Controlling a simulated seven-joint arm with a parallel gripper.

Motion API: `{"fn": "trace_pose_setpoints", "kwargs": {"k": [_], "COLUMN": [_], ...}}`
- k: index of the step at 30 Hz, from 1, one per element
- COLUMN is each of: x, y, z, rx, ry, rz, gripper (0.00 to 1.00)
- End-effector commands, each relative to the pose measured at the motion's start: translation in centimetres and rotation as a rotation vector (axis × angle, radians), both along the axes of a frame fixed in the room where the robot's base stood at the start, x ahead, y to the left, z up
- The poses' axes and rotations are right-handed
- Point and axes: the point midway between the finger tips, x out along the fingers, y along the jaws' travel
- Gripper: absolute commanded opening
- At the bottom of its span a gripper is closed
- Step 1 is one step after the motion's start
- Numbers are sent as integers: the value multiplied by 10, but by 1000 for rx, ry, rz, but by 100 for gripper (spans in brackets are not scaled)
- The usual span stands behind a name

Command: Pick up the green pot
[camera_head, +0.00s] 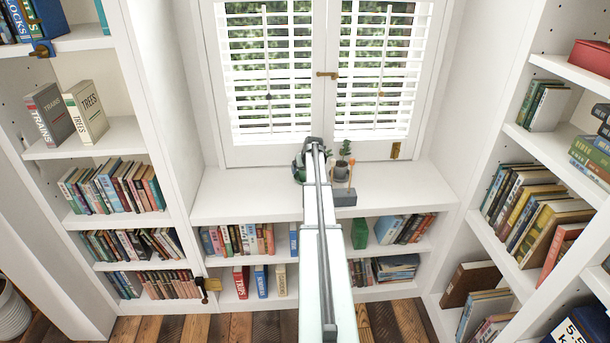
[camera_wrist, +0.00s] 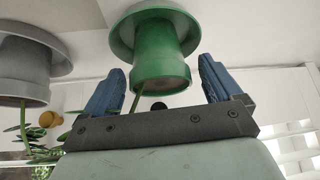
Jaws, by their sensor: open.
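The wrist view is upside down. In it the green pot (camera_wrist: 160,62) stands on a wide green saucer (camera_wrist: 122,38), with a thin stem at its mouth. My gripper (camera_wrist: 160,72) is open, its two blue fingers on either side of the pot's mouth end in the picture. I see gaps beside both fingers and no clear contact. In the head view my arm reaches to the white window sill (camera_head: 240,195) and hides most of the green pot.
A grey potted plant (camera_head: 341,172) stands right of my arm on the sill; it also shows in the wrist view (camera_wrist: 25,70). Shuttered windows (camera_head: 268,75) rise behind. Bookshelves flank both sides. The sill's left part is clear.

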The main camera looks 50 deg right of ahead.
Motion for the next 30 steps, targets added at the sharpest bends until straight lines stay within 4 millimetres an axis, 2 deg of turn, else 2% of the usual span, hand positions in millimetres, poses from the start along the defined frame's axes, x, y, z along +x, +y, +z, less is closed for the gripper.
{"fn": "trace_pose_setpoints", "kwargs": {"k": [8,30], "x": [2,2], "y": [-1,-1], "z": [-3,-2], "rx": [-1,-1], "ry": [-1,-2], "rz": [0,0], "gripper": [90,19]}}
